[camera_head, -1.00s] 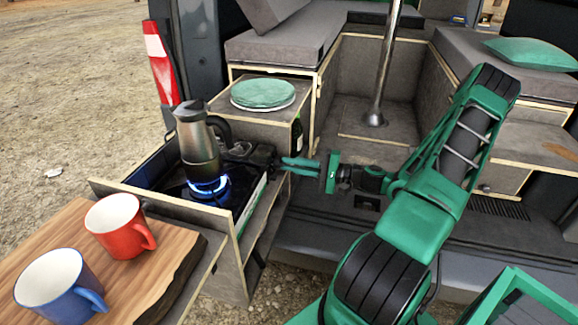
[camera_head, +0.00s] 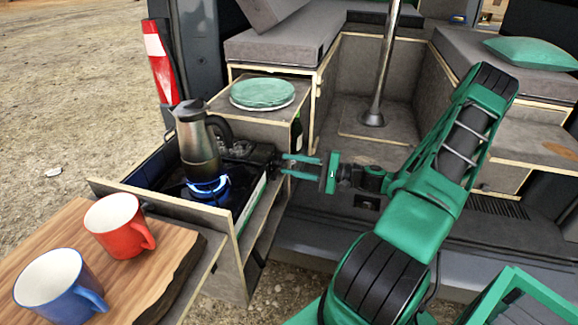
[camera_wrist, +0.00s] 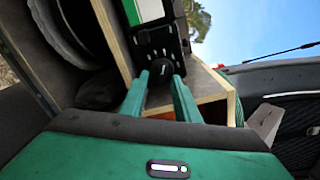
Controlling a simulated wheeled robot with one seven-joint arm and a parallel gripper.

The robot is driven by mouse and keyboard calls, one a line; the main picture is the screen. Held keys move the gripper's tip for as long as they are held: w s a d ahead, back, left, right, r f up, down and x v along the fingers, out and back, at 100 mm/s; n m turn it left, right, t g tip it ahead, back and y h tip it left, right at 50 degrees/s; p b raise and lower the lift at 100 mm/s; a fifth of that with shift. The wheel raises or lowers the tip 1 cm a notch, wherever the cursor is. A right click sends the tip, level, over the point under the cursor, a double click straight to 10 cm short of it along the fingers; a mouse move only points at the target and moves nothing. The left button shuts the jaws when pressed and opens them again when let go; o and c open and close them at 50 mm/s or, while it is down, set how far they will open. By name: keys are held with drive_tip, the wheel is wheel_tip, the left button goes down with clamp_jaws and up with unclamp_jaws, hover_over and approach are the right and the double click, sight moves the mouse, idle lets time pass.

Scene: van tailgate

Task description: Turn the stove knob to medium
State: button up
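The stove (camera_head: 222,200) sits in the pulled-out drawer, with a blue flame lit under a steel moka-type pot (camera_head: 198,150). The black round stove knob (camera_wrist: 161,69) is on the stove's front panel (camera_wrist: 158,42) in the wrist view. My gripper (camera_head: 283,164) reaches the panel from the right, level with it. In the wrist view my two green fingers (camera_wrist: 161,80) lie on either side of the knob, their tips close to its sides. Whether they press on it or leave a small gap cannot be told. The knob's setting mark is not readable.
A red mug (camera_head: 117,225) and a blue mug (camera_head: 62,287) stand on a wooden board (camera_head: 160,275) at the front left. Green plates (camera_head: 262,94) lie on the cabinet behind the stove. A metal post (camera_head: 385,70) rises behind my arm. The van floor to the right is clear.

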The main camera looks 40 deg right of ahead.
drive_tip(key=v, duration=1)
drive_tip(key=shift+s+d, duration=0.25)
drive_tip(key=shift+a, duration=0.1)
idle(0.3)
drive_tip(key=s+a+f+n+g+h, duration=0.25)
drive_tip(key=s+a+n+g, duration=0.35)
drive_tip(key=a+g, duration=0.5)
drive_tip(key=s+r+n+g+h, duration=0.2)
drive_tip(key=s+r+h, duration=0.6)
drive_tip(key=s+r, duration=0.5)
wheel_tip(320, 180, up, 2)
drive_tip(key=shift+s+r+n+g, duration=0.25)
drive_tip(key=shift+s+n+g, duration=0.15)
drive_tip(key=shift+g, duration=0.2)
drive_tip(key=shift+d, duration=0.1)
